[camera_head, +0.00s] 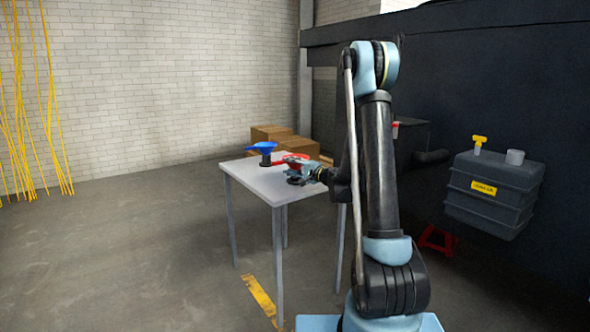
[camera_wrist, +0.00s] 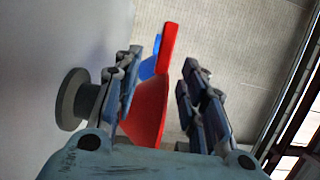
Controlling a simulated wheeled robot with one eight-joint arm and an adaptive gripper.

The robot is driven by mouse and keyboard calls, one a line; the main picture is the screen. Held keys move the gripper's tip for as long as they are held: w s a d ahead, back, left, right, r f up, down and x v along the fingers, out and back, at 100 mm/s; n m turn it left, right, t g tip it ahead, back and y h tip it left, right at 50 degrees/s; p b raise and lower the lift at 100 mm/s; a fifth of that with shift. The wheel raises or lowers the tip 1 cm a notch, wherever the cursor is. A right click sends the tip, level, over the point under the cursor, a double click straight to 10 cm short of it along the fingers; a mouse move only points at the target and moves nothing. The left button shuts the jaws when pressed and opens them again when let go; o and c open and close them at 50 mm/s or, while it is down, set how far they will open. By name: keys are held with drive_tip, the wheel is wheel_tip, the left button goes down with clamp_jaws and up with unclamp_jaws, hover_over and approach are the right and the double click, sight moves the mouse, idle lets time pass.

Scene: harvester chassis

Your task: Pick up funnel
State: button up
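A red funnel (camera_wrist: 147,105) lies between the two fingers of my gripper (camera_wrist: 160,95) in the wrist view. Its wide part is near the palm, and a narrow red part points away. The left finger overlaps its edge; there is a clear gap to the right finger. I cannot tell whether the left finger touches it. In the head view the red funnel (camera_head: 292,158) shows at my gripper (camera_head: 294,169), over the table. A blue funnel-shaped thing (camera_head: 263,147) stands farther back on a dark base. Part of the blue thing (camera_wrist: 150,66) shows behind the red one.
The light table (camera_head: 250,178) has bare room at its front left. A grey round knob-like thing (camera_wrist: 74,98) is close to the left finger. Cardboard boxes (camera_head: 282,140) stand behind the table. A dark tank (camera_head: 492,192) with a yellow valve (camera_head: 479,140) is at right.

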sight(283, 163)
drive_tip(key=shift+x, duration=2.65)
drive_tip(key=shift+s+r, duration=0.1)
drive_tip(key=shift+r, duration=0.05)
drive_tip(key=shift+c, duration=0.3)
clamp_jaws()
